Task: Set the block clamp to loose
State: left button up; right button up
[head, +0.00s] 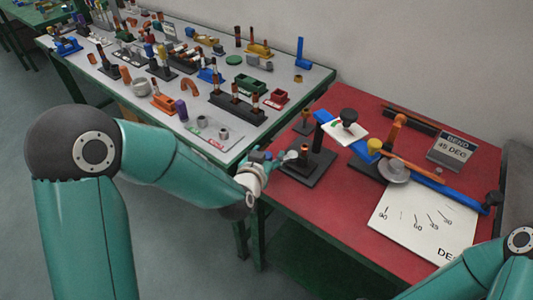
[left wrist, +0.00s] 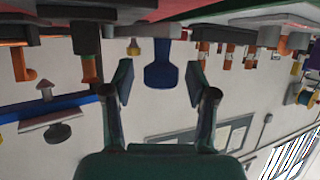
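A dark block on a flat base, which looks like the block clamp (head: 308,168), stands near the left edge of the red table. It has a black upright post, a copper-coloured piece on top and a small pale round end on its left side. My left gripper (head: 272,160) is just left of it, at the table edge. The left wrist view is upside down and shows the two fingers (left wrist: 163,88) apart with nothing gripped. A blue piece (left wrist: 161,70) shows between them; I cannot tell how far off it is. My right gripper is out of view.
A blue bar (head: 335,130) with a round grey disc (head: 393,171) crosses the red table. A white angle sheet (head: 425,222) and a "BEND 45 DEG" sign (head: 452,150) lie right. A crowded white table (head: 309,84) stands left, with a gap between the tables.

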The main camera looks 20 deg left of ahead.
pick_arm(q)
grip_shut()
